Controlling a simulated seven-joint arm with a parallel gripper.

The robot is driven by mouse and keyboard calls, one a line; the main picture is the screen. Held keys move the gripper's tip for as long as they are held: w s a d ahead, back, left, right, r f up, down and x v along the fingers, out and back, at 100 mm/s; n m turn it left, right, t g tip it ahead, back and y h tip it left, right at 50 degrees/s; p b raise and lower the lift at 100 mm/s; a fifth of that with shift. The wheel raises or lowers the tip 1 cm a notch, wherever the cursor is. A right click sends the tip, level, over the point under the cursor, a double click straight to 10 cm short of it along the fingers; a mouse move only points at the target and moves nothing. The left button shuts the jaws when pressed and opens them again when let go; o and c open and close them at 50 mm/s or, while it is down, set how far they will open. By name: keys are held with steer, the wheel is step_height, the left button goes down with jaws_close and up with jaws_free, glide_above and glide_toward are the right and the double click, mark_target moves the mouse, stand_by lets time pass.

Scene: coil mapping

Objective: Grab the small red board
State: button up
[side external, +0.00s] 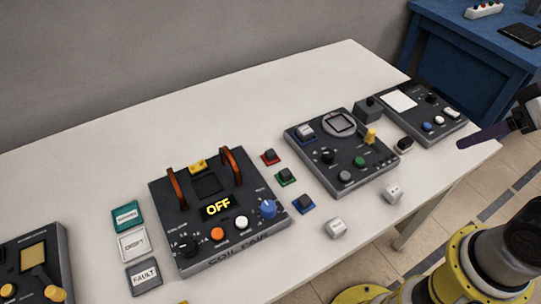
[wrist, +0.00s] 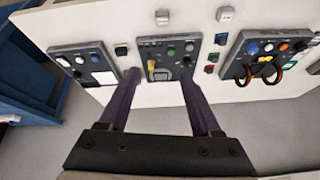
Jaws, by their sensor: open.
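The small red board (side external: 270,157) lies on the white table with a dark block on top, just right of the coil pair box (side external: 215,205). In the wrist view the red board (wrist: 209,69) shows a little right of the right fingertip. My gripper (side external: 462,143) is at the right edge of the side view, above the table's right end and well away from the red board. In the wrist view my gripper (wrist: 159,74) has its two dark fingers wide apart with nothing held between them.
A green board (side external: 285,176) and a blue board (side external: 304,203) line up with the red one. A meter panel (side external: 340,150) stands to their right, another panel (side external: 425,112) beyond it. White blocks (side external: 335,228) lie near the front edge. The back of the table is clear.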

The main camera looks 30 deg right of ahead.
steer(key=w+a+r+m, duration=0.2)
steer(key=w+r+m, duration=0.8)
steer(key=w, duration=0.1)
steer(key=m+g, duration=0.6)
glide_above(273, 151)
step_height(273, 151, down, 22)
step_height(273, 151, down, 7)
steer(key=shift+f, duration=3)
